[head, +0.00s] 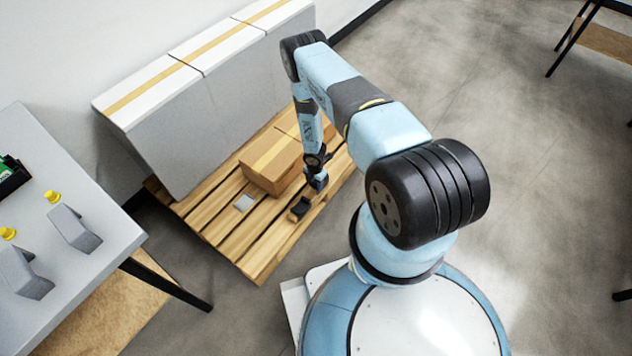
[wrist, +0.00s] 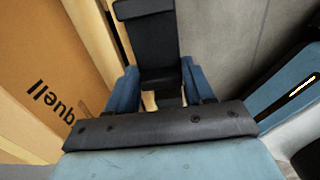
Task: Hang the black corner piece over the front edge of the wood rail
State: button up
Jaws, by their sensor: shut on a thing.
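The black corner piece (head: 300,208) is at my gripper (head: 317,183), low over or on the right part of the wooden pallet in the head view. In the wrist view, the two blue fingers of my gripper (wrist: 163,88) are shut on the black corner piece (wrist: 146,38), which sticks out beyond the fingertips. Whether it touches the wood cannot be told. The wood rail seems to be a slat of the pallet (head: 222,228); which slat is meant cannot be told. The pallet's near edge lies left of and below the piece in the head view.
A cardboard box (head: 272,165) stands on the pallet beside my gripper and shows close on the left in the wrist view (wrist: 40,85). A small light grey block (head: 244,202) lies on the slats. Tall white boxes (head: 205,95) stand behind. Open floor (head: 470,100) lies right.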

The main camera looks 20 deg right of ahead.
jog(key=shift+f, duration=1.85)
dwell(0.6)
jog(key=o, duration=1.1)
jog(key=shift+r, duration=0.15)
jog(key=shift+s+r, duration=0.1)
jog(key=shift+r, duration=3.3)
